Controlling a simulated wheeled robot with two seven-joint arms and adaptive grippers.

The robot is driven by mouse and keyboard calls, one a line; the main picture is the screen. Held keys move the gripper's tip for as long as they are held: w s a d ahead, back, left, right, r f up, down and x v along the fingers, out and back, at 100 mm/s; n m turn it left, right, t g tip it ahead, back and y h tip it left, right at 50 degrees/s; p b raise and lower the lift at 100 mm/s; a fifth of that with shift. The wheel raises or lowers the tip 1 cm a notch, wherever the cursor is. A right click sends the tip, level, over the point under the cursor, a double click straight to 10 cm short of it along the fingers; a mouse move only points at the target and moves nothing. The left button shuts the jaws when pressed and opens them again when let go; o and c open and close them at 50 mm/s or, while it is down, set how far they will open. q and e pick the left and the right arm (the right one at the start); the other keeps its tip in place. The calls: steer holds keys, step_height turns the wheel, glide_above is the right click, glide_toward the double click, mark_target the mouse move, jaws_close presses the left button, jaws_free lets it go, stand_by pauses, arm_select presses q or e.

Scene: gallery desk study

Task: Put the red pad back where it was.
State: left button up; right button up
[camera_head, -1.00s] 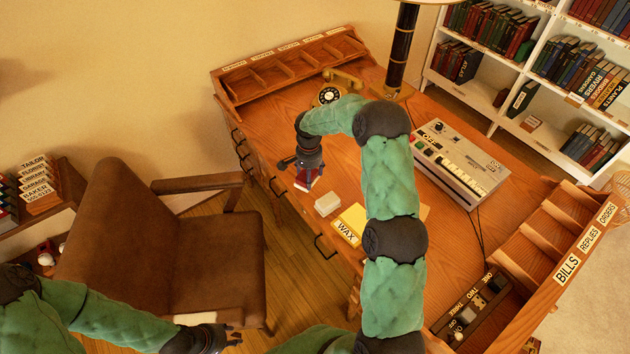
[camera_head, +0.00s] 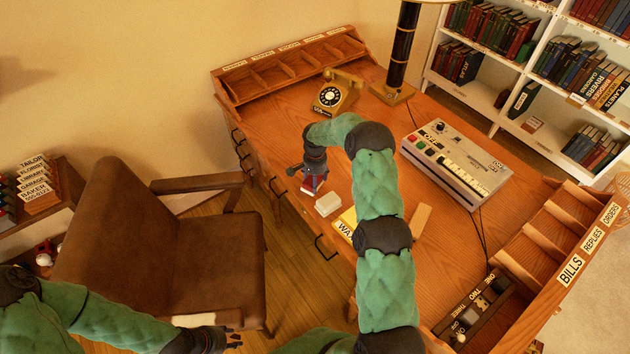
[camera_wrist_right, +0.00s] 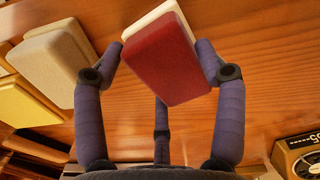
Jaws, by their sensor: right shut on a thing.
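The red pad (camera_wrist_right: 168,58) has a red face and a pale backing. In the right wrist view it sits between the two fingers of my right gripper (camera_wrist_right: 168,68), which is shut on it. In the head view the red pad (camera_head: 308,189) shows small under my right gripper (camera_head: 311,184), near the desk's front edge. I cannot tell whether it touches the desk. An off-white pad (camera_head: 327,204) lies just beside it, and a yellow pad labelled WAX (camera_head: 345,226) lies beyond, partly behind my right arm. My left gripper (camera_head: 235,338) is empty, its fingers apart, near the chair.
A telephone (camera_head: 335,95) and a lamp (camera_head: 400,50) stand at the back of the desk. A grey keyed machine (camera_head: 458,165) is right of my arm. A switch box (camera_head: 480,308) and a slotted rack (camera_head: 540,240) line the right end. A brown chair (camera_head: 220,255) faces the desk.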

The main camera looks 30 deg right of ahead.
steer(key=shift+f, duration=0.15)
steer(key=o, duration=1)
